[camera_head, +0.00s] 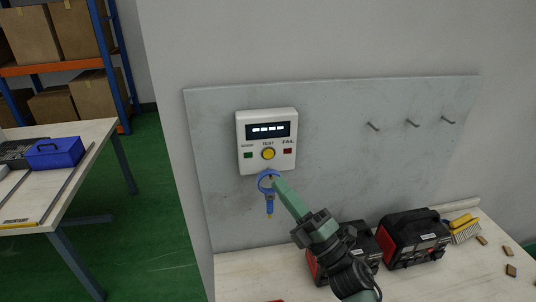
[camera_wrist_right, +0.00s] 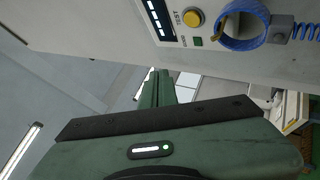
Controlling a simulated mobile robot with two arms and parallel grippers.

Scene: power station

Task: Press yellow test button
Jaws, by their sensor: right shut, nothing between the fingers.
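The yellow test button (camera_head: 268,154) is on the front of a white test box (camera_head: 245,160) mounted on the grey wall panel. In the wrist view the yellow button (camera_wrist_right: 194,18) shows near the top, beside the lit display. My right gripper (camera_head: 278,183) is shut and empty, its tip just below and slightly right of the button in the head view. In the wrist view the shut fingers (camera_wrist_right: 158,86) appear apart from the button. Whether the tip touches anything is hard to tell. My left gripper is not in view.
A blue ring with a hanging tip (camera_head: 268,205) is below the box, close to my fingertips; the ring (camera_wrist_right: 243,25) also shows in the wrist view. A green indicator and red one (camera_head: 287,151) flank the button. Black-red units (camera_head: 415,238) stand on the bench. Three pegs are on the panel.

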